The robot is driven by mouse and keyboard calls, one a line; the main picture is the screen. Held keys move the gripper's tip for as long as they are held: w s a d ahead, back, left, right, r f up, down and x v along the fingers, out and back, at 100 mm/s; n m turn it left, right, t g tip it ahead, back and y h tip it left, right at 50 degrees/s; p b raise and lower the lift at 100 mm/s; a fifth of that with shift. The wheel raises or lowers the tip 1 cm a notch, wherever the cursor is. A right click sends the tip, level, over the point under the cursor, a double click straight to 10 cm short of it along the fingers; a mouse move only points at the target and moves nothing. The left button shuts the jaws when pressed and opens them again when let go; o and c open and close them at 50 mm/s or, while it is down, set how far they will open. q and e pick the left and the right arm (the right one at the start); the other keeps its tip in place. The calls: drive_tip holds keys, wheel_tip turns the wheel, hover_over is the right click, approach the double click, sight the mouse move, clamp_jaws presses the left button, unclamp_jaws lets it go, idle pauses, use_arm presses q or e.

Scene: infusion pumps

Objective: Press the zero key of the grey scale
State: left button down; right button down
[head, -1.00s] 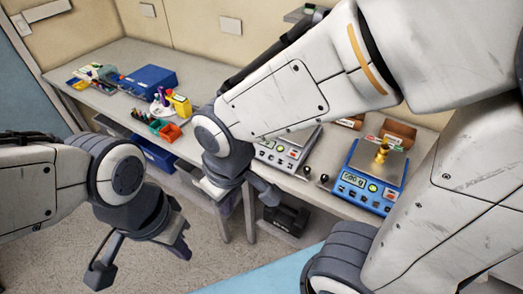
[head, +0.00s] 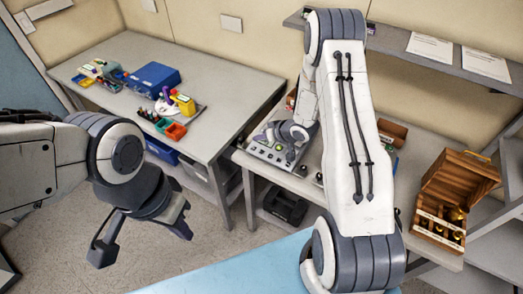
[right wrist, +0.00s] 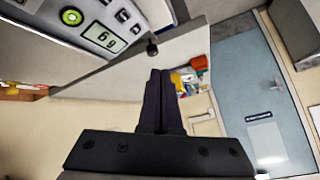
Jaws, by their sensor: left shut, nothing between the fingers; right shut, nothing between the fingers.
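The grey scale (head: 268,152) stands on the right-hand bench in the head view, partly hidden by my right arm. In the right wrist view its front panel fills the upper left, with a lit display (right wrist: 104,36), a round green key (right wrist: 72,17) and several small dark keys (right wrist: 122,15). I cannot read which key is zero. My right gripper (head: 291,156) is shut and empty, over the panel's right part in the head view. Its fingertips (right wrist: 160,73) point toward the panel side in the right wrist view; contact cannot be told. My left gripper (head: 182,229) is shut, empty, above the floor.
A small black knob (right wrist: 152,49) shows just beyond the right fingertips. A wooden box (head: 455,190) with brass weights stands at the bench's right. A shelf (head: 400,48) hangs above. The left bench holds a blue case (head: 152,78) and several bins.

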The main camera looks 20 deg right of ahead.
drive_tip(key=shift+f, duration=0.1)
drive_tip(key=b, duration=0.6)
hover_over(263, 157)
drive_tip(key=f, duration=0.6)
drive_tip(key=shift+s+a, duration=0.15)
drive_tip(key=shift+a, duration=0.2)
drive_tip(key=shift+w+d+f+b, duration=0.15)
drive_tip(key=shift+d+f+b, duration=0.05)
drive_tip(key=shift+f, duration=0.4)
drive_tip(key=shift+w+d+f+b, duration=0.1)
drive_tip(key=shift+d+f+b, duration=0.05)
drive_tip(key=shift+f, duration=0.4)
drive_tip(key=shift+f, duration=0.4)
drive_tip(key=shift+w+d+f+b, duration=0.1)
drive_tip(key=shift+d+f+b, duration=0.05)
drive_tip(key=shift+f+b, duration=0.15)
idle(0.7)
idle(0.3)
drive_tip(key=shift+a+r+p, duration=0.2)
drive_tip(key=shift+r+p, duration=0.45)
drive_tip(key=shift+r, duration=0.05)
